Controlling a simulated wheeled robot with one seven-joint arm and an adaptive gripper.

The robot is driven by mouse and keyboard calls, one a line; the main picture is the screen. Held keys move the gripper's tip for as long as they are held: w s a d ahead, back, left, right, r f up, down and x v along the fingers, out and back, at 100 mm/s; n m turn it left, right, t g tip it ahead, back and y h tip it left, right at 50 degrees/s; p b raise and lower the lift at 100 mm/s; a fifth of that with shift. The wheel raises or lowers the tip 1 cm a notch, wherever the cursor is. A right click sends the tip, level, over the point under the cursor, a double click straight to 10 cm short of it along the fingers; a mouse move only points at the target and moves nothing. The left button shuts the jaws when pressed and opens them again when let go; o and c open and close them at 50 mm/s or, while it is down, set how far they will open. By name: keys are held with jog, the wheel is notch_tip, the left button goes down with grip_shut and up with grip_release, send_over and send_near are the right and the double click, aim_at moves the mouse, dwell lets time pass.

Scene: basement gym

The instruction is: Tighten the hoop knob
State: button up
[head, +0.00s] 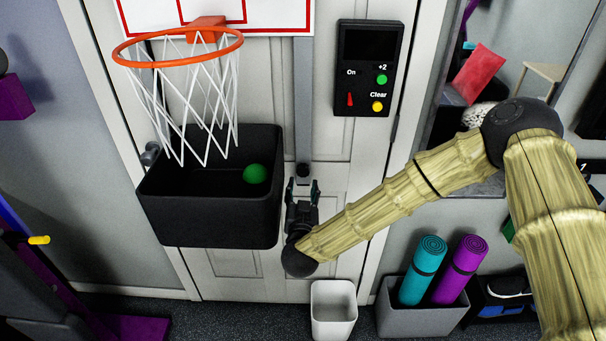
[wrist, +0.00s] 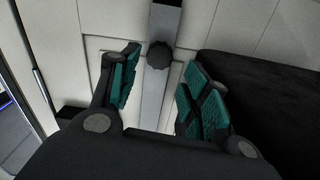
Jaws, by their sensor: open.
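The hoop knob (wrist: 159,55) is a dark, lobed knob on a grey vertical bar (wrist: 152,100) against the white door. In the wrist view it sits beyond my fingertips, between the two fingers as seen from the wrist, with no contact visible. In the head view the knob (head: 303,172) is at the lower end of the bar, just above my gripper (head: 302,187). My gripper also fills the lower wrist view (wrist: 155,75), open and empty, with teal pads facing each other. The orange hoop (head: 178,48) with its white net hangs at upper left.
A black bin (head: 205,222) holding a green ball (head: 255,173) is close to the left of my gripper. A black score panel (head: 370,68) is on the door at upper right. A white waste bin (head: 334,312) and a grey box (head: 425,318) with rolled mats stand below.

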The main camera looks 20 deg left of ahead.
aim_at(303, 174)
jog(key=shift+p+x, duration=0.8)
jog(key=shift+x, duration=2.75)
jog(key=shift+f, duration=0.1)
jog(key=shift+c, duration=0.5)
jog(key=c, duration=0.6)
